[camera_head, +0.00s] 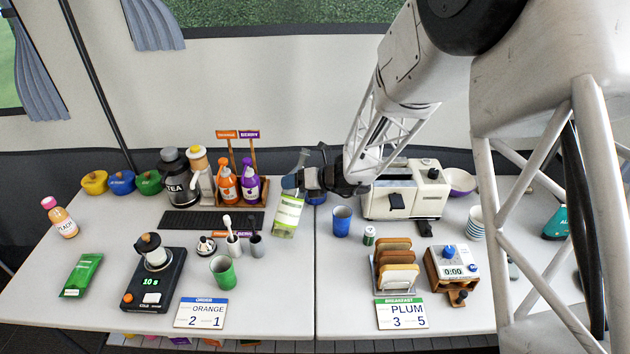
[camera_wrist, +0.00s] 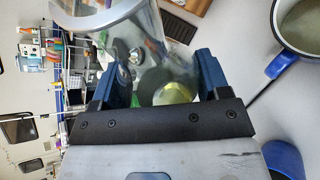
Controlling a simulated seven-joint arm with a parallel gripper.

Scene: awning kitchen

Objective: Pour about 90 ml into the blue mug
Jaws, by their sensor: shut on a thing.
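The wrist view shows the clear glass (camera_wrist: 150,55) between my blue fingers. A blue mug with a handle (camera_wrist: 283,65) is at the upper right of the wrist view, its inside greyish.
Left of the bottle are a rack with orange and purple bottles (camera_head: 227,187), a dark drip mat (camera_head: 190,221) and a green cup (camera_head: 223,272). A toaster (camera_head: 388,200) stands to the right, with a toast rack (camera_head: 396,268) in front. The front middle has clear room.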

